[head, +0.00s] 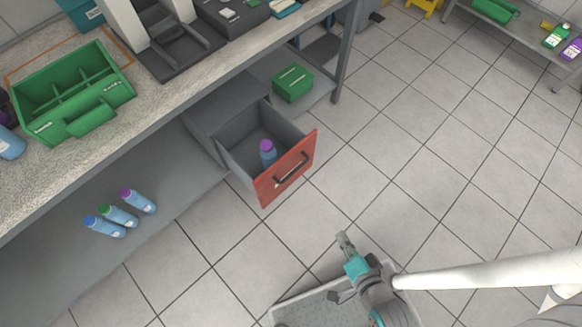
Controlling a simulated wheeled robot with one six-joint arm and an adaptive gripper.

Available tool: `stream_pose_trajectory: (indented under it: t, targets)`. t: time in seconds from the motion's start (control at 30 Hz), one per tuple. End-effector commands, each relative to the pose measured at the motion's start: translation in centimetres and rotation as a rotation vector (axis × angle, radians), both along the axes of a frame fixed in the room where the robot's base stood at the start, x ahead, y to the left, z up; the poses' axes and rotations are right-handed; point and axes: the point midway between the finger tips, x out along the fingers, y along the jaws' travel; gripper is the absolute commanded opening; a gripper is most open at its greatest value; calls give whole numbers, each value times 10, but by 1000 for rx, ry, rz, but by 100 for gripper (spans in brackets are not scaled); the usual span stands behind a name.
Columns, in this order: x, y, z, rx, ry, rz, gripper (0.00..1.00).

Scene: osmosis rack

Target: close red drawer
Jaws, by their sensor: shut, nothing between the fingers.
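The red drawer (287,171) stands pulled out from the grey cabinet under the workbench. Its red front with a dark handle (291,169) faces the lower right. A blue bottle with a purple cap (268,153) stands inside the drawer. My gripper (342,238) is shut and empty. In the picture it is below and a little right of the drawer front, apart from it. The depth gap between them is hard to judge from this one view.
The workbench (165,104) carries a green caddy (72,92) and dark equipment. A green box (292,83) sits right of the cabinet. Tiled floor (440,180) is clear right of the drawer.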

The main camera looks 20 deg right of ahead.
Motion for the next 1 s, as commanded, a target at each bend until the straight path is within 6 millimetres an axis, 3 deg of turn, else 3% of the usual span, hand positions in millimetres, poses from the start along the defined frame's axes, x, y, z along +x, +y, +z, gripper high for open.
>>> stream_pose_trajectory:
  t: [0.2, 0.5, 0.7, 0.8, 1.0]
  targets:
    - [59, 0, -57, 447, 95, -233, 0]
    - [146, 2, -107, 1039, 254, -578, 0]
    - [201, 1, -118, 1364, 368, -798, 0]
    - [219, 0, -120, 1471, 413, -878, 0]
    - [234, 0, -121, 1562, 455, -954, 0]
